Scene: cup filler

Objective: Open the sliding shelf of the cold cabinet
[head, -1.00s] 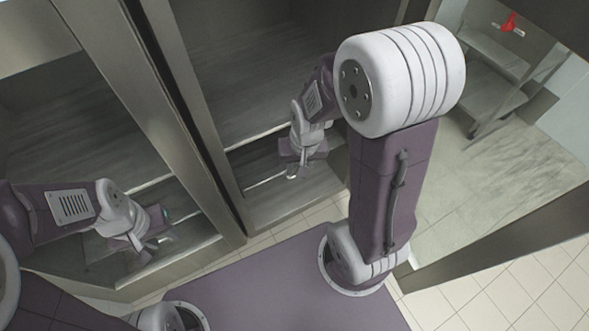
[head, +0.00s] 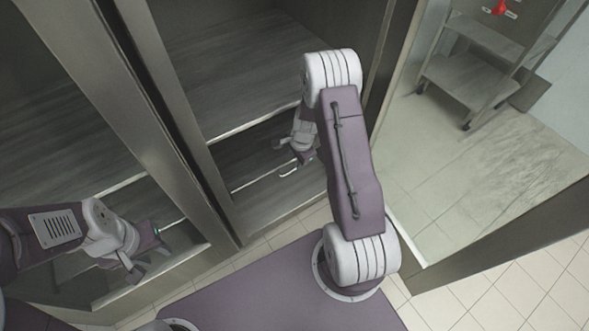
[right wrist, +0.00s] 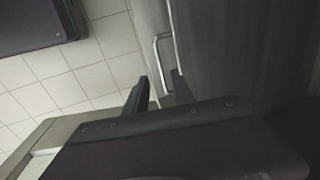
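The cold cabinet (head: 215,215) stands in front of me with open bays and dark grey shelves. A low shelf (head: 268,197) in its right bay has a pale bar handle (head: 288,171) at the front. The handle also shows in the right wrist view (right wrist: 156,48), just beyond the fingers and not between them. My right gripper (head: 281,150) is close to this handle; its fingers are apart and empty in the right wrist view (right wrist: 160,88). My left gripper (head: 148,258) is at the left bay, with its fingers apart and nothing seen between them.
A metal frame post (head: 150,125) divides the two bays. A cart (head: 475,60) with a red object (head: 499,8) on it stands at the back right. The tiled floor (head: 440,180) between is clear. A dark frame edge (head: 500,235) crosses the lower right.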

